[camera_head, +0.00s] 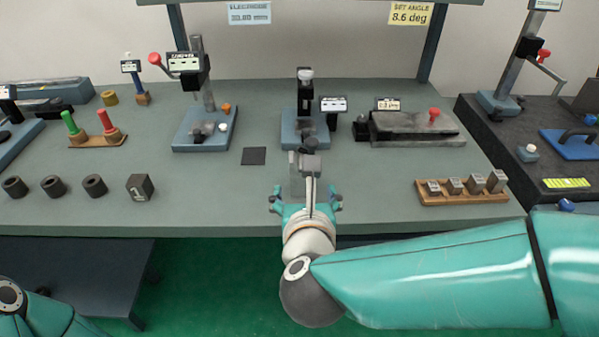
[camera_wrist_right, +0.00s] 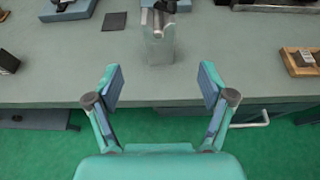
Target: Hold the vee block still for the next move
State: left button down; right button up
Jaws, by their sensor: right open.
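A grey metal block (camera_wrist_right: 160,48) with a round bar on top stands near the table's front edge in the right wrist view; it appears to be the vee block. In the head view the block (camera_head: 295,174) is partly hidden behind my right arm. My right gripper (camera_head: 306,202) is open and empty at the table's front edge. In the right wrist view the gripper (camera_wrist_right: 160,80) has its fingers spread wide, with the block ahead of the gap and apart from both fingers. My left gripper is out of view.
A dark square plate (camera_head: 254,156) lies left of the block. A blue-based fixture (camera_head: 290,130) stands behind it. A dark cube (camera_head: 140,187) and several dark rings (camera_head: 54,186) sit left; a wooden rack (camera_head: 465,198) of metal blocks sits right.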

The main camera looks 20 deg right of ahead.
aim_at(308, 147)
jog(key=x, duration=1.3)
jog(key=shift+w+f+p, duration=0.2)
jog(key=shift+w+p, duration=0.1)
jog(key=shift+w, duration=0.1)
jog(key=c, duration=1.4)
jog(key=o, duration=0.7)
jog(key=c, duration=0.7)
jog(key=shift+o, duration=0.2)
jog(key=shift+s+a+f, duration=0.1)
jog(key=shift+f, duration=0.1)
